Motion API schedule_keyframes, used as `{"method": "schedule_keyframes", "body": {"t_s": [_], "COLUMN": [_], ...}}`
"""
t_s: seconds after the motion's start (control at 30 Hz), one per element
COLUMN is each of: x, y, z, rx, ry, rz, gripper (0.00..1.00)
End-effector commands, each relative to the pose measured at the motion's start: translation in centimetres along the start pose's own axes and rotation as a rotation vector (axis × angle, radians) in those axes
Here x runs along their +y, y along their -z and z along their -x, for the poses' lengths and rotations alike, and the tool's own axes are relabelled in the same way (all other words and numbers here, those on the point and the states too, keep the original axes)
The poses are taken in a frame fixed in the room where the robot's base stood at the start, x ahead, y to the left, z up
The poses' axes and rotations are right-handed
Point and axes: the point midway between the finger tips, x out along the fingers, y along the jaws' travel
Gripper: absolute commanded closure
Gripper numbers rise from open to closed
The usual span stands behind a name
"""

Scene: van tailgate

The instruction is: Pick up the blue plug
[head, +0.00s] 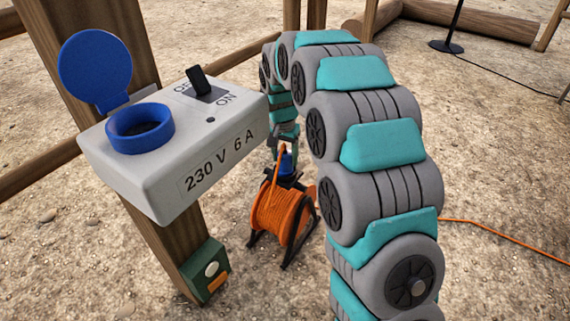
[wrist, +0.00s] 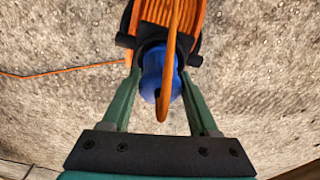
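The blue plug (wrist: 153,72) sits at the top of the orange cable reel (head: 278,215), against a dark part of its frame. An orange cable loops from the plug in the wrist view. In the head view the plug (head: 287,163) shows just below my gripper (head: 284,146). In the wrist view the two green fingers of my gripper (wrist: 160,78) stand on either side of the plug, with their tips very close to its sides. I cannot tell whether they touch it. The far side of the plug is hidden.
A grey supply box (head: 215,160) with a blue socket (head: 140,128), raised blue lid (head: 95,70) and black switch (head: 199,81) stands on a wooden post at the left. A small green box (head: 205,273) is lower on the post. An orange cable crosses the gravel.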

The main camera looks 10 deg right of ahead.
Motion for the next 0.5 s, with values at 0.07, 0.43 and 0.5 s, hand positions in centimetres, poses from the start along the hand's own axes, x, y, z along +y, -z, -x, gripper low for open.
{"method": "schedule_keyframes", "body": {"t_s": [0.07, 0.43, 0.5], "x": [0.00, 0.00, 0.00], "y": [0.00, 0.00, 0.00], "z": [0.01, 0.02, 0.02], "rx": [0.000, 0.000, 0.000], "ry": [0.000, 0.000, 0.000], "rz": [0.000, 0.000, 0.000], "gripper": [0.50, 0.91, 0.99]}}
